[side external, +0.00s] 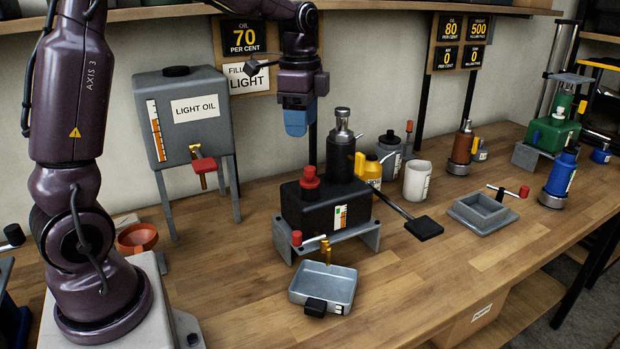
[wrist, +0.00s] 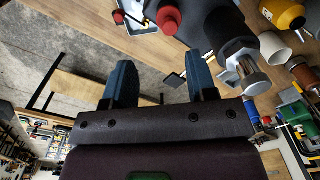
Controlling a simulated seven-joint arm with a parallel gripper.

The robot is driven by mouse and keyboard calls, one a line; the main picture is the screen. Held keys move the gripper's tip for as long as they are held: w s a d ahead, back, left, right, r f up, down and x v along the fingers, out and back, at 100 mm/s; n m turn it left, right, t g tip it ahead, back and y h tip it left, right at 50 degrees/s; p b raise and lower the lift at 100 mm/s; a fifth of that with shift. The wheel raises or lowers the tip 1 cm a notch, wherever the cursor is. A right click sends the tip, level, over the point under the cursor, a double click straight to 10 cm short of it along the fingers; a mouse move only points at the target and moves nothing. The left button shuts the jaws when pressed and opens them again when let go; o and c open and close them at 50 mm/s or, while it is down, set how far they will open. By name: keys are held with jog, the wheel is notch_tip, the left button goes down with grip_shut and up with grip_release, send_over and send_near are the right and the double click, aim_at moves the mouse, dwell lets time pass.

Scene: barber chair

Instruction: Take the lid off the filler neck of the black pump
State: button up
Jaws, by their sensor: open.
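The black pump (side external: 296,214) stands on a grey bracket on the bench, with a level gauge on its front and a black cylinder with a silver top at its right. The red lid (side external: 310,178) sits on the filler neck on top of the pump's body, upright. The lid also shows at the top of the wrist view (wrist: 169,19). My gripper (side external: 297,122) hangs above the pump, over the lid and slightly left of it, with a clear gap. In the wrist view its blue fingers (wrist: 163,78) are apart with nothing between them.
The pump's cylinder (side external: 341,140) rises close to the right of my gripper. A grey tray (side external: 312,285) stands in front under a brass tap. A light oil tank (side external: 185,130) stands left. The front right bench is clear.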

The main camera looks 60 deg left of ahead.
aim_at(310, 168)
jog(key=f+m, duration=0.2)
jog(key=m, duration=0.1)
jog(key=w+f+m, duration=0.1)
jog(key=f+m, duration=0.1)
jog(key=f, duration=0.1)
jog(key=shift+w+a+f+m, duration=0.15)
jog(key=shift+a+f+m, duration=0.05)
jog(key=shift+f+m, duration=0.2)
jog(key=shift+w+d+f, duration=0.1)
jog(key=shift+w+f, duration=0.05)
jog(key=shift+f, duration=1.2)
jog(key=shift+w+d+f, duration=0.1)
jog(key=shift+w+f, duration=0.05)
jog(key=shift+f, duration=1.15)
jog(key=shift+c, duration=0.2)
grip_shut()
